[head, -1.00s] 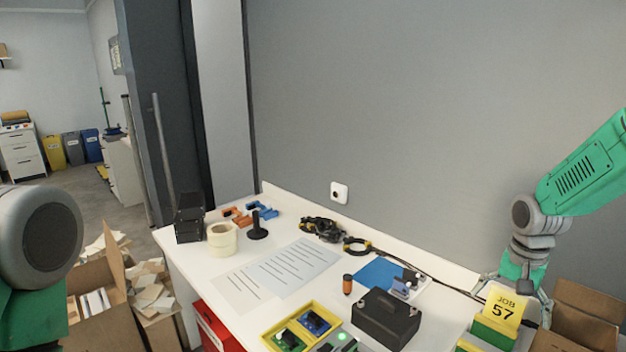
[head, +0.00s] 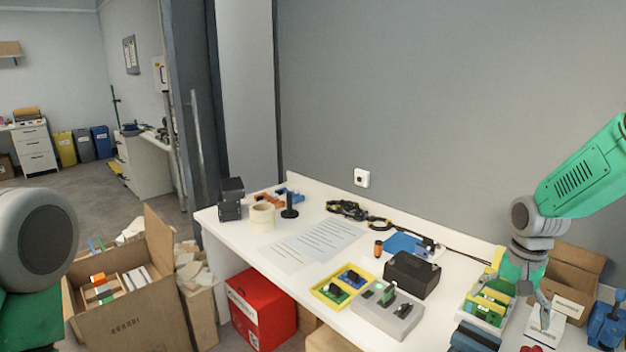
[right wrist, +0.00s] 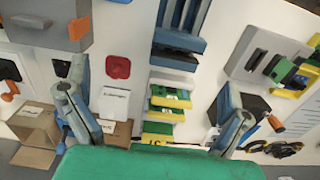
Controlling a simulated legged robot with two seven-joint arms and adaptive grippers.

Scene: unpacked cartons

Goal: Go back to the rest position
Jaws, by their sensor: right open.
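My right gripper (head: 535,290) hangs at the end of the green arm over the right end of the white table (head: 245,233). In the right wrist view its two grey-blue fingers (right wrist: 155,95) are wide apart with nothing between them. A rack of yellow-and-green cards (head: 487,303) stands just left of the gripper in the head view. The rack also shows between the fingers in the right wrist view (right wrist: 168,103), apart from them. Of my left arm only a grey joint and green part show at the left edge; its gripper is out of view.
A grey fixture (head: 402,318), a yellow tray (head: 326,296) and a black box (head: 425,272) stand on the table left of the gripper. An open carton (head: 572,262) is behind the gripper. A large open carton (head: 135,318) and a red box (head: 270,315) are on the left.

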